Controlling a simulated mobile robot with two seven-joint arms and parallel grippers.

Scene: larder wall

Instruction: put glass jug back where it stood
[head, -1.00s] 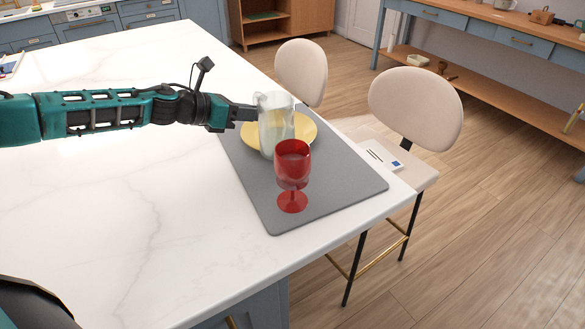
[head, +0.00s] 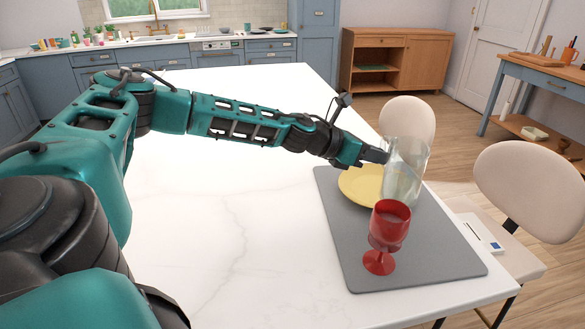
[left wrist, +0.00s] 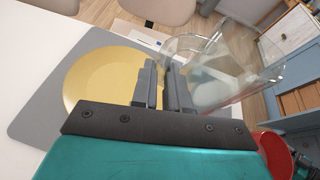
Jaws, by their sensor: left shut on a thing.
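The clear glass jug (head: 408,168) is upright at the far right part of the grey mat, behind the red goblet. My left gripper (head: 376,154) is shut on the jug from its left side. In the left wrist view the gripper's fingers (left wrist: 165,85) are close together, and the jug (left wrist: 225,75) extends to their right. The exact part gripped is hard to make out. I cannot tell whether the jug's base touches the mat. My right gripper is not in view.
A yellow plate (head: 360,184) lies on the grey mat (head: 345,255), left of the jug. The red goblet (head: 388,222) stands close in front of the jug. Pale chairs (head: 525,190) are beyond the table's right edge. The white tabletop (head: 220,240) is clear on the left.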

